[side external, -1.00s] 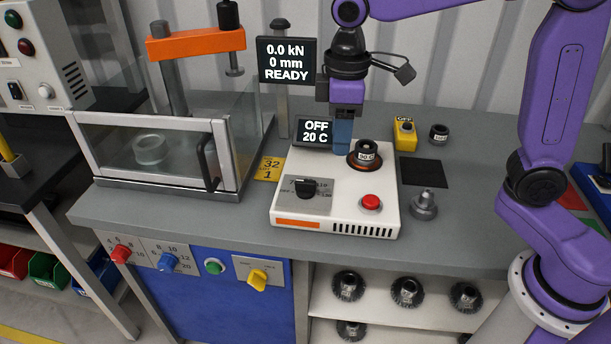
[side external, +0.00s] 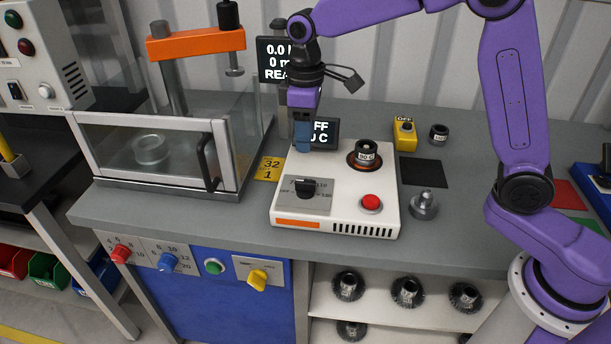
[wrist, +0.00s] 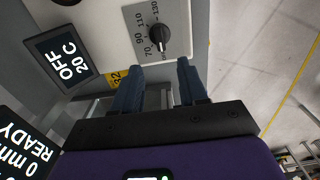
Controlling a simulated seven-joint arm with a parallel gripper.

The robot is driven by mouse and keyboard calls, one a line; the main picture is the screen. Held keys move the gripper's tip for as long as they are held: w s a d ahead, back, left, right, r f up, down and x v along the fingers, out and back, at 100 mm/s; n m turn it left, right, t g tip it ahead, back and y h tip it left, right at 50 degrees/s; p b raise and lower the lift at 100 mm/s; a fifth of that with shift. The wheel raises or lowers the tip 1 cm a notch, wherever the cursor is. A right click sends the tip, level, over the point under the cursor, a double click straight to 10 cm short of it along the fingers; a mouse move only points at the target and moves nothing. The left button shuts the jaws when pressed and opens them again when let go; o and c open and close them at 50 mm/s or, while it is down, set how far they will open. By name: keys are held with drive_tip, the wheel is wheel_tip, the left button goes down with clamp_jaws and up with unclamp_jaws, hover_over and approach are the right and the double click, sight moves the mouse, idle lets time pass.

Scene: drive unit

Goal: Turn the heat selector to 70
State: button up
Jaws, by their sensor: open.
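The heat selector (side external: 306,187) is a black knob on a grey dial plate at the front left of the white heater unit (side external: 345,170). In the wrist view the selector (wrist: 160,33) shows beside a scale with 70, 90, 110 and 130 legible; its exact setting is hard to read. My gripper (side external: 303,147) is above the unit's back left part, behind and above the selector, apart from it. In the wrist view my gripper (wrist: 158,66) is open and empty, with its blue fingers spread and the knob beyond the gap. The display (wrist: 62,55) reads OFF, 20 C.
A red button (side external: 371,202) and a black part marked in C on a round seat (side external: 365,153) are on the unit's right side. A glass-fronted press guard (side external: 150,150) stands left. A metal part (side external: 424,204) and a yellow OFF box (side external: 405,134) stand right.

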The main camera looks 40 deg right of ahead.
sight(306, 181)
wheel_tip(306, 181, down, 12)
drive_tip(key=shift+r, duration=0.25)
clamp_jaws()
